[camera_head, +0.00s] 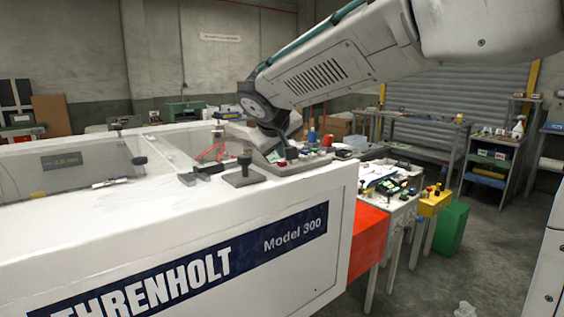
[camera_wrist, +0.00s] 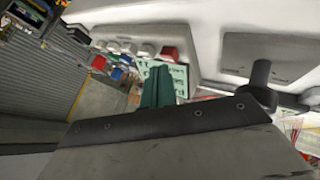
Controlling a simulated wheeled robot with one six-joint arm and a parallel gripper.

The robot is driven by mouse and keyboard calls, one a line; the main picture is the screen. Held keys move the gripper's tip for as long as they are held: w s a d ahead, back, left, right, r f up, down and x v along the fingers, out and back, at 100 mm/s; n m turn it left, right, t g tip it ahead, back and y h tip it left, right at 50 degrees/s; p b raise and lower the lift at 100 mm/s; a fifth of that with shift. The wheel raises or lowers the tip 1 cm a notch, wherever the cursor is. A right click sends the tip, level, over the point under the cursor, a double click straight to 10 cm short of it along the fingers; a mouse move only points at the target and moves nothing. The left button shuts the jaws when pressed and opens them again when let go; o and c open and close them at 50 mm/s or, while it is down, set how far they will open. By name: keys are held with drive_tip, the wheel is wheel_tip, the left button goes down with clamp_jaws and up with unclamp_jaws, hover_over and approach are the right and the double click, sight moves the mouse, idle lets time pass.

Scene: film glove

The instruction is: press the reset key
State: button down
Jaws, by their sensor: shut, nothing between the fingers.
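My gripper (camera_wrist: 158,86) shows in the wrist view as two green fingers side by side, shut and empty. They reach over a pale green panel (camera_wrist: 180,76) with small dark marks, too blurred to read. A red key (camera_wrist: 168,53) and several pale keys (camera_wrist: 128,47) stand in a row just beyond the fingertips. I cannot tell which key is the reset key, or whether the fingertips touch anything. In the head view my wrist hangs over the control panel (camera_head: 300,163) at the white machine's (camera_head: 180,225) far right corner and hides part of it.
A black knob on a grey plate (camera_head: 244,172) stands left of the panel; the knob (camera_wrist: 261,72) shows close on the right in the wrist view. Clear guards (camera_head: 85,165) cover the machine's left. Benches with small items (camera_head: 390,185) and a green bin (camera_head: 447,228) stand at right.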

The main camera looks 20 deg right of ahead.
sight(282, 162)
drive_tip(key=shift+f, duration=0.45)
idle(0.9)
drive_tip(key=shift+r, duration=0.9)
drive_tip(key=shift+r, duration=0.1)
drive_tip(key=shift+r, duration=2.4)
